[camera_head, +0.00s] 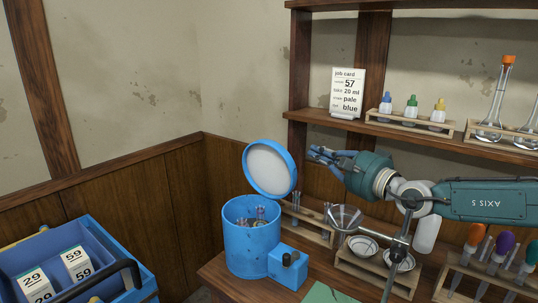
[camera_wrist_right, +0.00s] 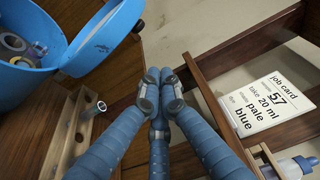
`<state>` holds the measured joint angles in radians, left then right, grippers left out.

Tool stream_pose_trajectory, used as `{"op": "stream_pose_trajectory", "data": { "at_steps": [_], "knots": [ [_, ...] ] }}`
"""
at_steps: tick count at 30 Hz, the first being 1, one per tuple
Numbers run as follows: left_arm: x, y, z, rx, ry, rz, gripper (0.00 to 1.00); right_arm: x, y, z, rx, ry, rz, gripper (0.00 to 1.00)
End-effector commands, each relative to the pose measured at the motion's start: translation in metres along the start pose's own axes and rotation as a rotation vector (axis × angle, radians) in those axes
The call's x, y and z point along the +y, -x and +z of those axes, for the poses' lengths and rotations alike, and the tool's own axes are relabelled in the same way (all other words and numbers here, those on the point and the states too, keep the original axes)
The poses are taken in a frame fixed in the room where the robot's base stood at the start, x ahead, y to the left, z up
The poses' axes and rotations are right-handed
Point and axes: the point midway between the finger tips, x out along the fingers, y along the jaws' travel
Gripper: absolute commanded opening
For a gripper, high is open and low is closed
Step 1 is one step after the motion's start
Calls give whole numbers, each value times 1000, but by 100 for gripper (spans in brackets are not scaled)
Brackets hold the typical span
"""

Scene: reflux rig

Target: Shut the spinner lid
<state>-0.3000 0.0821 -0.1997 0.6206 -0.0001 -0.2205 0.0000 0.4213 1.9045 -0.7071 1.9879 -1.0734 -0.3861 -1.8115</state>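The spinner (camera_head: 250,262) is a blue drum on the wooden bench, with tubes inside. Its round lid (camera_head: 270,168), blue-rimmed with a pale inner face, stands raised and open above the drum's back edge. In the right wrist view the lid (camera_wrist_right: 108,38) shows at upper left, with the open drum (camera_wrist_right: 12,75) beside it. My right gripper (camera_head: 318,153) is to the right of the lid, roughly level with it and apart from it. In the wrist view its blue fingers (camera_wrist_right: 160,84) are drawn together with nothing between them. My left gripper is not in view.
A black-knobbed blue box (camera_head: 289,268) adjoins the drum. Right of it are a funnel on a stand (camera_head: 343,217), wooden racks and dishes. A shelf (camera_head: 390,127) above holds a job card (camera_head: 346,92), dropper bottles and flasks. A blue tote (camera_head: 100,240) is at lower left.

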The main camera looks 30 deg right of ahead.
Motion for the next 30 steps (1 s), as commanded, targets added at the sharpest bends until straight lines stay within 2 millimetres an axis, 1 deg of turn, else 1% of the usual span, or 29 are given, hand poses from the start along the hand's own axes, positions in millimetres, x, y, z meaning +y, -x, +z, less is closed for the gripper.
{"op": "stream_pose_trajectory", "data": {
  "at_steps": [1, 4, 8, 11, 20, 22, 24, 27, 28, 30],
  "knots": [
    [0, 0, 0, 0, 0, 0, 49, 2, 1, -2, 1, 43, 9, 0],
    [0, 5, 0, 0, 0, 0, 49, 1, -4, -1, -2, 68, 14, 0],
    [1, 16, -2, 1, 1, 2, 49, 0, -20, -1, -2, 60, 13, 0],
    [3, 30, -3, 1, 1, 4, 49, -5, -32, -1, 0, 55, 9, 0],
    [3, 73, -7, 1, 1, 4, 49, -7, -66, -3, 4, 50, 5, 0],
    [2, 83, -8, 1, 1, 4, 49, -7, -76, 0, -1, 50, 7, 0],
    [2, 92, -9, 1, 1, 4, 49, -7, -87, -2, 3, 52, 4, 0],
    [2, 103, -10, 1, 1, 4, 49, -5, -102, 1, -2, 53, 6, 0],
    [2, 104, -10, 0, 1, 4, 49, -2, -97, 8, -5, 59, 11, 0],
    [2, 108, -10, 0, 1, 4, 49, 0, -92, 18, -4, 60, 13, 0]
  ]
}}
